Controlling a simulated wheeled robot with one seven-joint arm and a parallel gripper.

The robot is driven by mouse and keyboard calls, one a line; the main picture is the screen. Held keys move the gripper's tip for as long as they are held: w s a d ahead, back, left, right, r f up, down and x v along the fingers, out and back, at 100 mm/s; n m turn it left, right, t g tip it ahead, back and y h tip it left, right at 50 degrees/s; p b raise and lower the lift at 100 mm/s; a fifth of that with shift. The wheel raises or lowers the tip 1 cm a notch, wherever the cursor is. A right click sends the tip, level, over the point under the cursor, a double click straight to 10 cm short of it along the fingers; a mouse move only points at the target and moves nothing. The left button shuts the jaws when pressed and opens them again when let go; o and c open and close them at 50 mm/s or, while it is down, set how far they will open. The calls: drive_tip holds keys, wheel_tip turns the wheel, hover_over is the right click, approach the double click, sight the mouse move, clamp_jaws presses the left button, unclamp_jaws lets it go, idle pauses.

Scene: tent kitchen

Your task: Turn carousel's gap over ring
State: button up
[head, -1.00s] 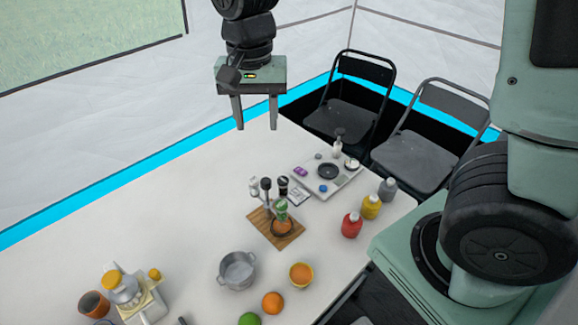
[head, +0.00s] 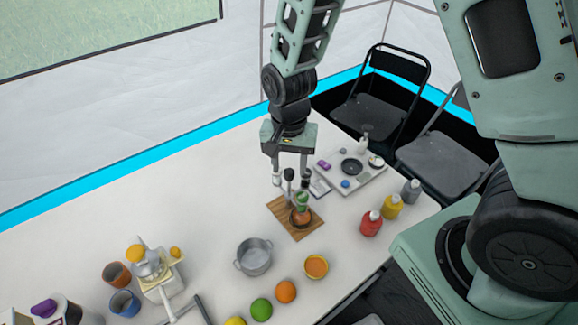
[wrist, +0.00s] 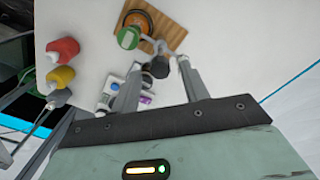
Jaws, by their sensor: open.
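The carousel stands at the wooden board, with a dark upright knob (head: 289,174) and heads on short arms around it. Its green head (head: 302,199) appears above the ring (head: 300,217), a dark-rimmed orange round on the board (head: 283,222). In the wrist view the green head (wrist: 128,38) covers part of the ring (wrist: 146,14). My gripper (head: 291,176) is open and pointing down, its fingers on either side of a dark carousel head; this dark head (wrist: 158,67) shows between the fingers in the wrist view. I cannot tell whether they touch it.
A tray (head: 375,175) with small items lies behind right. Red (head: 371,222), yellow (head: 392,206) and grey (head: 411,191) bottles stand right. A metal pot (head: 254,257), orange bowl (head: 316,266) and fruit lie in front.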

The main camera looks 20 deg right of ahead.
drive_tip(key=shift+f, duration=0.85)
drive_tip(key=shift+c, duration=0.4)
clamp_jaws()
